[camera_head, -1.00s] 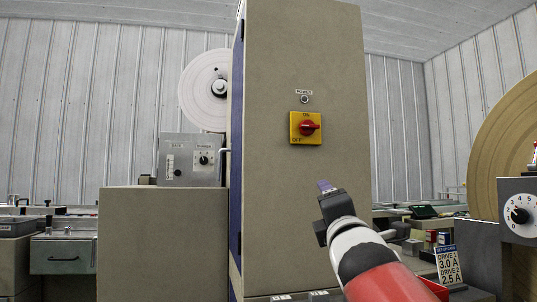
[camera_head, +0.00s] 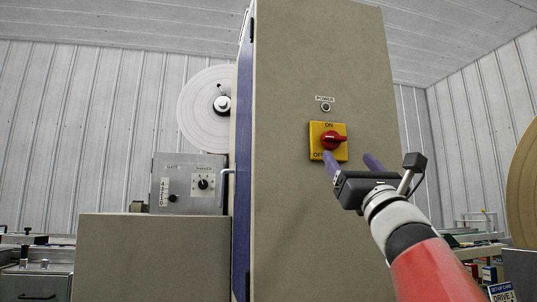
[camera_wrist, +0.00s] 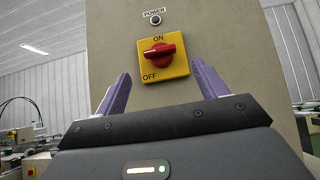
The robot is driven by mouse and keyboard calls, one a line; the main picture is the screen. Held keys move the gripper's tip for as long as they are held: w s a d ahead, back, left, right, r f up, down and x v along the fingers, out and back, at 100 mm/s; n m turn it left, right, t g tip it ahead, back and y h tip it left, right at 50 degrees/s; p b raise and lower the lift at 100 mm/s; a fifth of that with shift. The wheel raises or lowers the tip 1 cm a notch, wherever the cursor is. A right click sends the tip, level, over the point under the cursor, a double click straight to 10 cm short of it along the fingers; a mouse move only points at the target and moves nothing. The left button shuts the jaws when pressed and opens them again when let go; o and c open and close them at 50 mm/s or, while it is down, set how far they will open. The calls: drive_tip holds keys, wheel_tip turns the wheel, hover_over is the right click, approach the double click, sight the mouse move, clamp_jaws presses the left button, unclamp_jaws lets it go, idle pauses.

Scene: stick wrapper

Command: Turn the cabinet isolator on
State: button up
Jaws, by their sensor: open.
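The cabinet isolator (camera_head: 334,141) is a red rotary handle on a yellow plate marked ON at the top and OFF at the lower left. It sits on the beige cabinet face (camera_head: 300,210). In the wrist view the red handle (camera_wrist: 159,52) lies roughly sideways, tilted slightly, not pointing up at ON. My gripper (camera_head: 350,161) is open, with two purple fingers, just in front of and below the plate. In the wrist view the fingers (camera_wrist: 163,88) spread to either side below the handle. They appear apart from it and hold nothing.
A round POWER lamp (camera_head: 326,107), looking dark, is above the isolator. A grey control box (camera_head: 188,183) with a knob and a white reel (camera_head: 207,108) are to the left of the cabinet. A blue door edge with a handle (camera_head: 226,184) runs along the cabinet's left side.

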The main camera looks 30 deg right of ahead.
sight(336, 140)
drive_tip(key=shift+h, duration=0.3)
drive_tip(key=p+x, duration=0.3)
drive_tip(key=x, duration=0.4)
drive_tip(key=shift+w+r+p, duration=0.2)
drive_tip(key=shift+r+p, duration=0.05)
drive_tip(key=shift+p, duration=0.05)
drive_tip(key=shift+c, duration=0.4)
drive_tip(key=c, duration=0.9)
drive_tip(key=shift+f, duration=0.1)
